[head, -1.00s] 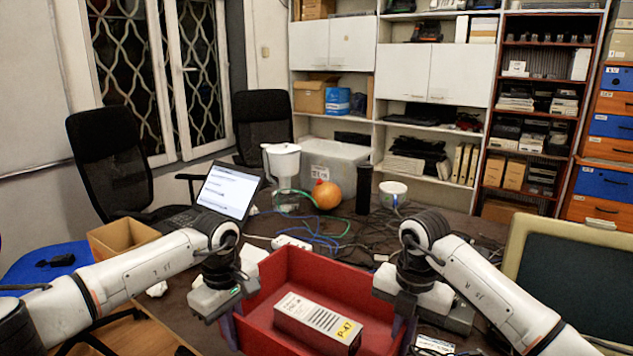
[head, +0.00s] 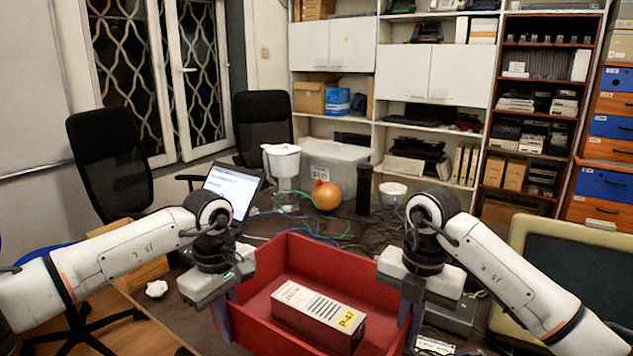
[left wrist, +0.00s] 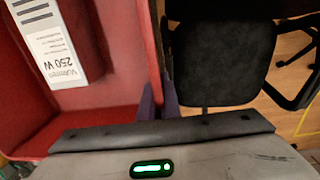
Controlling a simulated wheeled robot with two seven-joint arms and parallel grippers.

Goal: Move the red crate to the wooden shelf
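The red crate (head: 290,254) is low in the middle of the head view, with a white and dark-red box marked P-47 (head: 320,312) inside. My left gripper (head: 229,322) has its fingers on either side of the crate's left wall. The left wrist view shows its purple fingers (left wrist: 158,100) closed on the red wall (left wrist: 153,45). My right gripper (head: 408,328) is at the crate's right wall and looks closed on it; its fingertips are partly hidden. A brown wooden shelf (head: 507,90) with boxes and papers stands at the back right.
The cluttered desk (head: 455,215) holds cables, an orange round object (head: 326,195), a jug (head: 281,165), a mug (head: 392,194) and a laptop (head: 231,188) behind the crate. A monitor (head: 580,270) is at the right. Black chairs (head: 110,160) stand at the left.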

